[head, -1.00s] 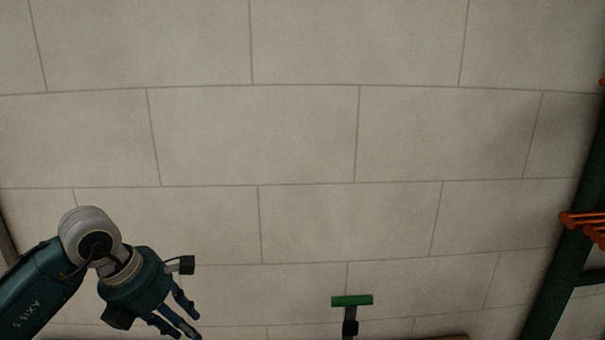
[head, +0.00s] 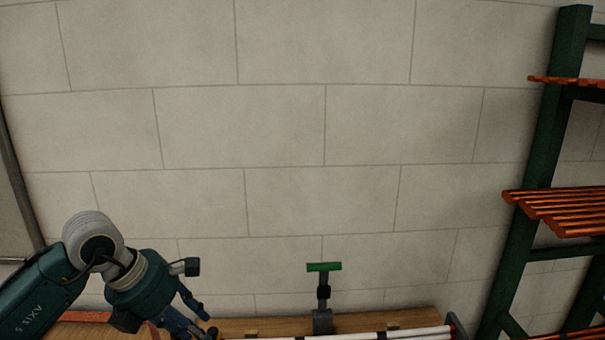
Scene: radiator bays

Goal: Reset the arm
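My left arm comes in from the lower left, with its teal wrist and gripper (head: 207,318) pointing down and to the right. Its dark fingers are spread apart, with nothing visible between them. The gripper shows in front of the wooden surface at the bottom of the head view. My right arm and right gripper do not show.
A green-topped post (head: 323,267) stands by a wooden bench (head: 240,325) with white tubes (head: 360,335) along its front. A green rack (head: 535,170) with orange slatted shelves (head: 565,207) stands at right. The block wall (head: 280,130) fills the back.

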